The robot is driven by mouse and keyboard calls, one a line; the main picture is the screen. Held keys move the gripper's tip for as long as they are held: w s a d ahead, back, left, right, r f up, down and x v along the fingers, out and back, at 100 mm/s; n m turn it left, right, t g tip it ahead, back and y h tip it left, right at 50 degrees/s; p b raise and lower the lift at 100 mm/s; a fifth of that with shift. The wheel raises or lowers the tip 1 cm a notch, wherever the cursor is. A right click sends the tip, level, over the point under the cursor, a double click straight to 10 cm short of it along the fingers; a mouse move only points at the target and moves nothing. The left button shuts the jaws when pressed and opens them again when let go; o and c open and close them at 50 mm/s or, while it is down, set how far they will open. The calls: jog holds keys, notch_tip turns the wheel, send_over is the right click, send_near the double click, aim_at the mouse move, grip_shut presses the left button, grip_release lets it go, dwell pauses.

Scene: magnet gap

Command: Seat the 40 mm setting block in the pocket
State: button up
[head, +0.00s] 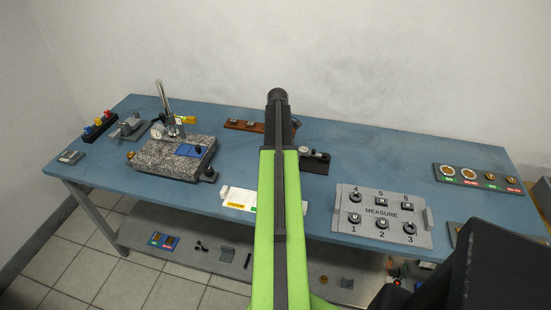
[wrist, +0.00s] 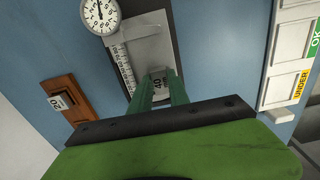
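The setting block (wrist: 158,80), a small grey block marked 40, shows in the wrist view between the fingertips of my gripper (wrist: 160,86). The green fingers lie against its two sides. It is over the grey plate (wrist: 148,48) of the gauge fixture, beside a ruled scale (wrist: 122,66). The pocket itself is hidden by the block and fingers, so I cannot tell whether the block is down in it or above it. In the head view the dark gauge fixture (head: 317,165) shows right of my arm, which hides my gripper.
A dial (wrist: 99,14) stands at the fixture's upper left. A wooden rack (wrist: 70,108) holds a block marked 20. A white tray (wrist: 286,94) with UNDER and OK labels is at right. A granite plate (head: 160,162) and a MEASURE panel (head: 383,232) share the blue bench.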

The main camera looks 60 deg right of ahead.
grip_shut()
jog(key=r+p, duration=0.5)
jog(key=shift+w+r, duration=0.1)
jog(key=shift+w, duration=0.1)
jog(key=shift+s, duration=0.1)
